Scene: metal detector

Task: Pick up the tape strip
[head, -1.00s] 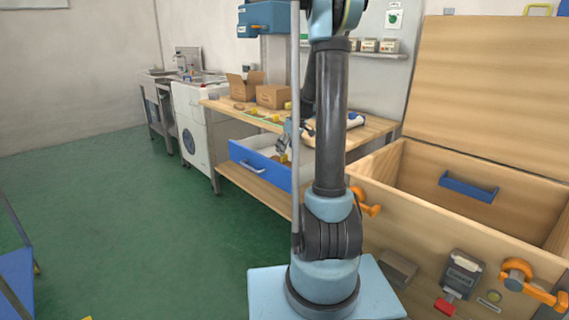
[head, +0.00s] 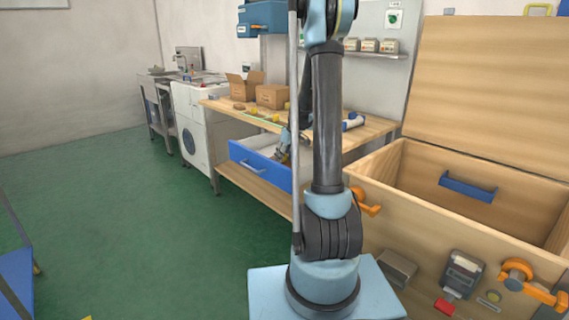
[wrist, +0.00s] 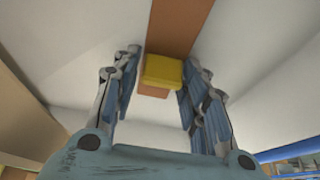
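In the wrist view a brown strip (wrist: 178,25), which looks like the tape strip, lies on a white surface. A yellow block (wrist: 163,72) sits over its near end, with a small brown piece showing just below the block. My gripper (wrist: 159,85) is open, with one finger on each side of the yellow block and gaps between. In the head view my gripper (head: 282,155) is at the open blue drawer (head: 258,170) of the workbench. The strip cannot be made out there; my arm and the drawer front hide part of the inside.
The wooden workbench top (head: 222,104) bears cardboard boxes (head: 272,97), small yellow items and a blue-and-white tool (head: 353,121). A large open wooden crate (head: 450,235) stands at the right. The green floor (head: 130,220) at the left is mostly clear.

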